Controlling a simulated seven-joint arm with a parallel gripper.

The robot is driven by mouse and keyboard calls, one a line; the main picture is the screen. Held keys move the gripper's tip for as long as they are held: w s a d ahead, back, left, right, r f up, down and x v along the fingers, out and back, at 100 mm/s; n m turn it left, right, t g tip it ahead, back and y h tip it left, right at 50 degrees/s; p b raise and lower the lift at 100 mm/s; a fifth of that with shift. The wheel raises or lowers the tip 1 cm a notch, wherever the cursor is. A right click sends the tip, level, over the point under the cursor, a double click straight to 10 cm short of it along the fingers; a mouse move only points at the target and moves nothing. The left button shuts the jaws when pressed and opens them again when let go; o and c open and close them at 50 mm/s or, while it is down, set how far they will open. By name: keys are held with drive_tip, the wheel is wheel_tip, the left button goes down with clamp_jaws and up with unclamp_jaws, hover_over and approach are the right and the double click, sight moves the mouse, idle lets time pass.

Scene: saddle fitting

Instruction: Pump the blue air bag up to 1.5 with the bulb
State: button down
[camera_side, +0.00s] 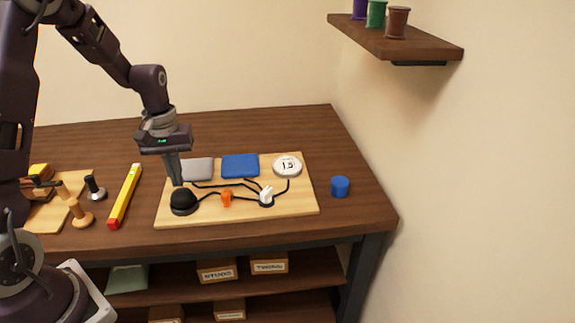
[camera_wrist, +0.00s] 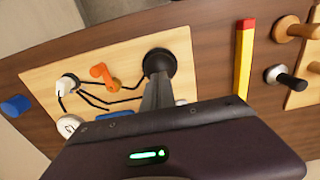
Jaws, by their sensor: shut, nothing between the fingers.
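The black bulb (camera_side: 184,201) sits at the front left of a light wooden board. My gripper (camera_side: 178,184) is shut, pointing down with its fingertips at the top of the bulb; whether they touch it I cannot tell. In the wrist view the fingers (camera_wrist: 158,84) reach the edge of the bulb (camera_wrist: 160,62). The blue air bag (camera_side: 240,166) lies flat-looking at the back of the board, beside a grey bag (camera_side: 197,169). A round white gauge (camera_side: 287,166) shows figures that look like 1.5, too small to be sure. Black tubes link the parts through an orange valve (camera_side: 227,199) and a white valve (camera_side: 266,196).
A yellow bar with red ends (camera_side: 125,196) lies left of the board (camera_side: 240,217). Wooden-handled tools (camera_side: 80,213) lie further left. A blue cylinder (camera_side: 340,187) stands to the right, near the table edge. A wall shelf (camera_side: 400,42) holds spools.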

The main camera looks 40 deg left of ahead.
idle(0.3)
drive_tip(key=shift+r, duration=2.55)
drive_tip(key=s+d+r+m+t, duration=0.2)
drive_tip(key=s+d+r+m, duration=0.15)
drive_tip(key=d+r, duration=0.4)
drive_tip(key=s+d+r+m+t, duration=0.1)
drive_tip(key=s+d, duration=0.3)
drive_tip(key=s, duration=0.4)
drive_tip(key=s+d+r+m+t, duration=0.2)
drive_tip(key=s+d+r+m, duration=0.2)
drive_tip(key=s, duration=0.3)
drive_tip(key=shift+s+d+r+t, duration=0.3)
drive_tip(key=shift+s+d, duration=0.1)
drive_tip(key=shift+d, duration=0.4)
drive_tip(key=shift+m, duration=0.25)
